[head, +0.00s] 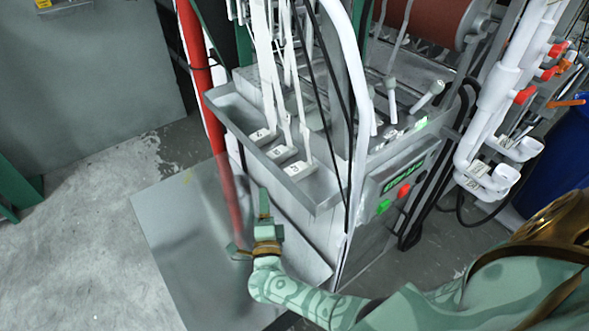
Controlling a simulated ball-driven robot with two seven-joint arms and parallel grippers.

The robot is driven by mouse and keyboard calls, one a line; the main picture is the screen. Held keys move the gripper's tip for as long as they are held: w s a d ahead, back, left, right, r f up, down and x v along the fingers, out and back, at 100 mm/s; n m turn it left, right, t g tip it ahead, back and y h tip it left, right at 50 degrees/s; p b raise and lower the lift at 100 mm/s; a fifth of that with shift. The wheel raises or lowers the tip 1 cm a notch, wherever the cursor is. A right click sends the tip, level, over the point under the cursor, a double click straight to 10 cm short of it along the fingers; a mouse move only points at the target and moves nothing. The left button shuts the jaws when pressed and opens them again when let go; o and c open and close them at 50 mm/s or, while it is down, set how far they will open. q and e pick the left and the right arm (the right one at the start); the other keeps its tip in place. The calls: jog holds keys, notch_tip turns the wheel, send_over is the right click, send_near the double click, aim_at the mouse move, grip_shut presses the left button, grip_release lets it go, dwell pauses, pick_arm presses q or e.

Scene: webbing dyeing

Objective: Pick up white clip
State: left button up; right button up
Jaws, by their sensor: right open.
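Several small white numbered clip-like pieces sit in the grey metal tray (226,112) on the front of the machine. The piece marked 3 (298,169) is nearest, with another white piece (281,153) and a third (262,136) behind it. I cannot tell which is the white clip. My right gripper (248,220) is open and empty, below and left of the tray's near end, beside the lower part of the red post. It is apart from the white pieces. My left gripper is out of view.
The red post (196,60) rises left of the tray. White straps (265,60) and dark cables hang over it. A control panel (405,185) with green and red buttons is to the right. White pipes (500,90) stand farther right. The concrete floor (80,240) at left is clear.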

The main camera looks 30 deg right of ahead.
jog(key=w+d+r+m+g+h, duration=0.1)
jog(key=d+r+m+g+h, duration=0.2)
jog(key=r+m+g+h, duration=1.05)
jog(key=m+g+y+p, duration=0.1)
jog(key=m+y, duration=1)
jog(key=m, duration=0.3)
send_near(299, 166)
jog(key=b+x, duration=0.4)
jog(key=x, duration=0.3)
jog(key=shift+d+f, duration=0.2)
jog(key=shift+w+d+f, duration=0.15)
jog(key=shift+w+d, duration=0.05)
jog(key=shift+d, duration=0.2)
jog(key=shift+a, duration=0.1)
jog(key=shift+c, duration=0.5)
jog(key=c, duration=1.1)
